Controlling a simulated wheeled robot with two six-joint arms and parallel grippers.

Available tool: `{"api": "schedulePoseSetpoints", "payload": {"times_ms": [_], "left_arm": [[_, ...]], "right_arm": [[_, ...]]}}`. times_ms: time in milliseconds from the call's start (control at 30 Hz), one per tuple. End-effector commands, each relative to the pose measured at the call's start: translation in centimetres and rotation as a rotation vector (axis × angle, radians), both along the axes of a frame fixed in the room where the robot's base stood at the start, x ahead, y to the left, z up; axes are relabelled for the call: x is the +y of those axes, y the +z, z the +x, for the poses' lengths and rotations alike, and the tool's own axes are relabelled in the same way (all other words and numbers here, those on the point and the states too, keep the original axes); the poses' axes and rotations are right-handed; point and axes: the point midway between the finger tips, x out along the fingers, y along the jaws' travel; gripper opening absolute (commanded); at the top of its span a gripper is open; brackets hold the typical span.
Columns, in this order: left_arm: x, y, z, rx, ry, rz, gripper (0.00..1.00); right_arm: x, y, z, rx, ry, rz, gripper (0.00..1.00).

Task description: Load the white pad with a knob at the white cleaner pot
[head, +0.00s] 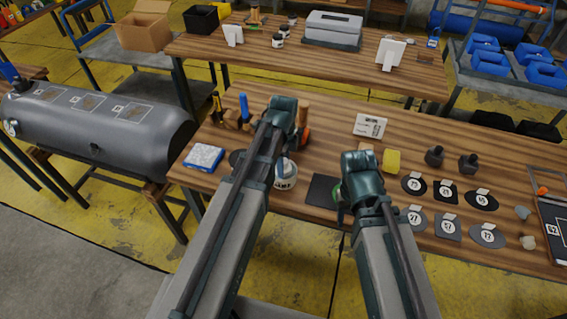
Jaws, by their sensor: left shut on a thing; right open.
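The white cleaner pot (286,178) stands on the near wooden table (450,250), partly covered by my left forearm. My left gripper (284,128) is above and beyond the pot. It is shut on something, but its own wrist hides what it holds. I cannot make out the white pad with a knob. My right gripper (350,196) is open, low over the table at the right end of a dark mat (321,188). A green round thing (337,194) shows beside it, partly hidden.
A blue-and-white pack (203,157) lies at the left of the table. A yellow sponge (392,161), dark knobbed weights (434,156) and several numbered black discs and squares (447,191) lie to the right. An orange round thing (304,136) is close beside my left gripper.

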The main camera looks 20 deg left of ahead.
Motion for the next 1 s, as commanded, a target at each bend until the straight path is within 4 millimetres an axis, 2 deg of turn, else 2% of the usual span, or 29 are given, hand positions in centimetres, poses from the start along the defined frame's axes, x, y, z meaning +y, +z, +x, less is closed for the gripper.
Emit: {"api": "schedulePoseSetpoints", "payload": {"times_ms": [467,1000], "left_arm": [[0.0,0.3,-0.1,0.003,0.000,-0.001,0.20],[0.0,4.5,-0.1,0.001,0.000,0.000,0.20]], "right_arm": [[0.0,0.3,0.0,0.000,0.000,0.000,0.50],[0.0,4.5,0.0,0.000,0.000,0.000,0.50]]}}
